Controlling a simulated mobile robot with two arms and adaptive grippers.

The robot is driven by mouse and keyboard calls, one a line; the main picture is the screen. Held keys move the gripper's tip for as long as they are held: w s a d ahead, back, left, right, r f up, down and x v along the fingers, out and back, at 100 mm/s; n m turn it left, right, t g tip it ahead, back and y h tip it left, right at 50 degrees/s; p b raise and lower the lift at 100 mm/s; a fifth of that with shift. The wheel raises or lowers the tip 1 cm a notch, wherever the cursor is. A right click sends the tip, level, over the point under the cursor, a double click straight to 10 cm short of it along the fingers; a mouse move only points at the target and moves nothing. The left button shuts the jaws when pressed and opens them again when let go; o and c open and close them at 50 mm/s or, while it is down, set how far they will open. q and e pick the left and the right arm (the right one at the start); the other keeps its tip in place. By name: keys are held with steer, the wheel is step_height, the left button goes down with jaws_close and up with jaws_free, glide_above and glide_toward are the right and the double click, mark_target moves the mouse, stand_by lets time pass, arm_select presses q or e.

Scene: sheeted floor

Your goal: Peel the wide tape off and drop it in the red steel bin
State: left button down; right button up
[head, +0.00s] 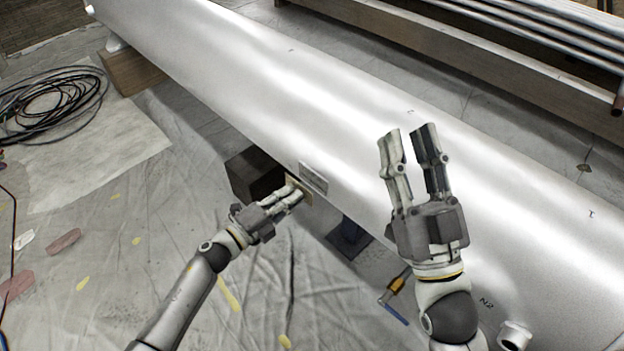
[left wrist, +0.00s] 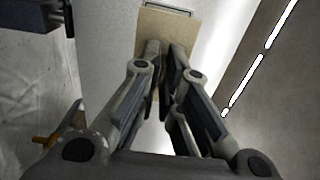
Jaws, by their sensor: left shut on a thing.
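The wide tape (head: 306,198) is a tan strip on the side of the large silver cylinder (head: 250,80), beside a small metal plate (head: 314,178). In the left wrist view the tape (left wrist: 176,27) lies flat below the plate. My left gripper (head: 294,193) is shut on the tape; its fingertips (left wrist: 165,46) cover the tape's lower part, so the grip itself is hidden. Whether any tape edge is lifted cannot be told. My right gripper (head: 410,132) is open and empty, held up in front of the cylinder. No red steel bin shows.
Coiled black cable (head: 52,103) lies at far left. Steel pipes (head: 540,38) rest at upper right. Sheeted floor at left is mostly open.

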arm_select(q)
steer(key=shift+s+a, duration=0.2)
arm_select(e)
steer(key=shift+w+f, duration=0.15)
steer(key=shift+f, duration=0.05)
